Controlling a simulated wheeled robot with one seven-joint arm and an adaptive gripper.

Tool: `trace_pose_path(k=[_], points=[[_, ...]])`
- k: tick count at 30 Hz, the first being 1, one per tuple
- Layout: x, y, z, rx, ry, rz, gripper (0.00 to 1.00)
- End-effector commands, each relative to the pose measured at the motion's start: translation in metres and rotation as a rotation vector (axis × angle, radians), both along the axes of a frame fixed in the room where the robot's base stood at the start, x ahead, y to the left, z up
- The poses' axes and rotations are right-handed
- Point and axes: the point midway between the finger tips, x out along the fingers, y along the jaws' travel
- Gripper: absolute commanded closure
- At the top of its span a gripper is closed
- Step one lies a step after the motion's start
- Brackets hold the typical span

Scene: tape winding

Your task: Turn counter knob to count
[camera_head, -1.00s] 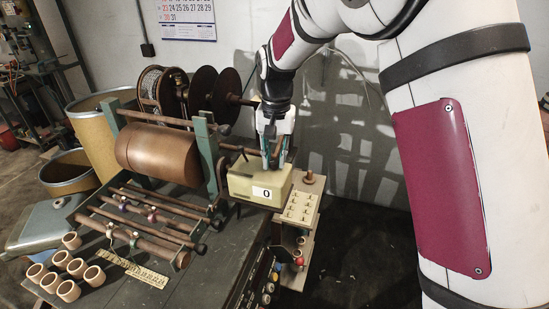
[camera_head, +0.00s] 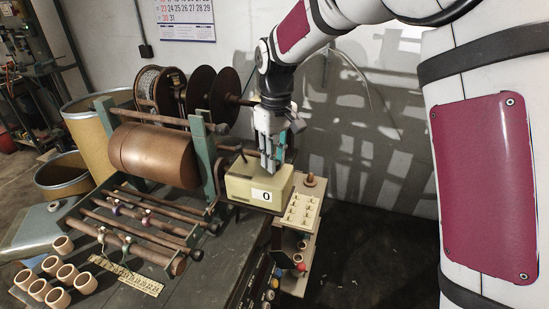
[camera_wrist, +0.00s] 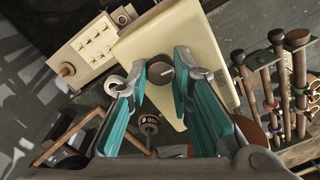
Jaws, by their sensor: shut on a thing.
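The counter is a cream box (camera_head: 240,186) on the bench with a white display (camera_head: 266,195) reading 0 on its front. Its top also shows in the wrist view (camera_wrist: 150,42). My gripper (camera_head: 270,168) points down over the box, with teal fingers. In the wrist view my gripper (camera_wrist: 161,76) has its fingertips on either side of the knob, shut on it. The knob is mostly hidden by the fingers in the head view.
A copper-coloured drum (camera_head: 155,155) on a green frame stands left of the counter. A cream panel (camera_head: 300,205) with several small switches sits at its right. A yellow ruler (camera_head: 125,274) and several cardboard cores (camera_head: 67,273) lie at the front left. Dark floor is open at the right.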

Motion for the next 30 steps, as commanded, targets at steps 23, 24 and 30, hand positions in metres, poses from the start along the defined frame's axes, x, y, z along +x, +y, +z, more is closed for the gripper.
trace_pose_path(k=[23,24,30], points=[[0.0004,0.0009,0.0006,0.001,-0.003,0.110,1.00],[0.0004,0.0009,0.0006,0.001,-0.003,0.110,0.77],[0.0001,0.0007,0.0004,0.001,-0.001,0.109,0.59]])
